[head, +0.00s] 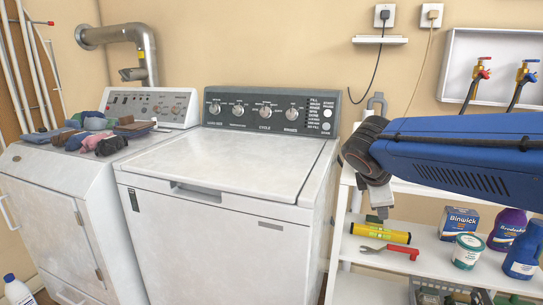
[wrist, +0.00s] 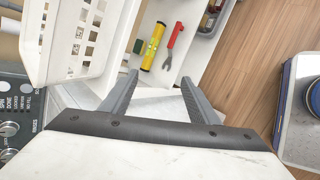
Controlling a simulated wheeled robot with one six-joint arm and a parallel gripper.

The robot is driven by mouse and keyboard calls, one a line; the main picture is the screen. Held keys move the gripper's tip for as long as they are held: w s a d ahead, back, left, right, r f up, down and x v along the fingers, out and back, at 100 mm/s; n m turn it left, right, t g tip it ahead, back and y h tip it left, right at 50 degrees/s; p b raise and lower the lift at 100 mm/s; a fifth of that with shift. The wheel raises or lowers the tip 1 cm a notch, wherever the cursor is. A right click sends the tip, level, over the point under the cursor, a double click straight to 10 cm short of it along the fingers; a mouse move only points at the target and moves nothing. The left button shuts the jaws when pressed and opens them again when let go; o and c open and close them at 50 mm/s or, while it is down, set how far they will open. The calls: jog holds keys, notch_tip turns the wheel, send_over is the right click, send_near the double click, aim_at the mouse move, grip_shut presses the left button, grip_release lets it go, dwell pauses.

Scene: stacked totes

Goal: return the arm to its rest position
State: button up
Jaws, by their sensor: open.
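My arm (head: 455,150) reaches in from the right of the head view as a blue link, its dark wrist in front of the white shelf unit beside the washer. In the wrist view my gripper (wrist: 159,78) has its two grey fingers spread apart, with nothing between them. In the head view the fingers are mostly hidden by the wrist.
The washer (head: 225,165) stands left of my arm, its lid clear. Clothes (head: 100,135) lie on the dryer (head: 60,205). A white basket (wrist: 82,40) is close to the left finger in the wrist view. Bottles and boxes stand on the shelf (head: 415,242). Open wooden floor (wrist: 255,60) is at right.

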jog(key=s+f+m+y, duration=0.1)
jog(key=s+f+m, duration=0.3)
jog(key=s, duration=0.3)
jog(key=s+f+m+g+y, duration=0.1)
jog(key=s+f+m+y, duration=0.1)
jog(key=s+f+m, duration=0.2)
jog(key=s+f+m+g+y, duration=0.1)
jog(key=s+f+m, duration=0.4)
jog(key=s, duration=0.7)
jog(key=m+y, duration=0.1)
jog(key=m, duration=0.1)
jog(key=shift+s+d+m, duration=0.25)
jog(key=shift+d+m, duration=0.15)
jog(key=shift+c, duration=0.6)
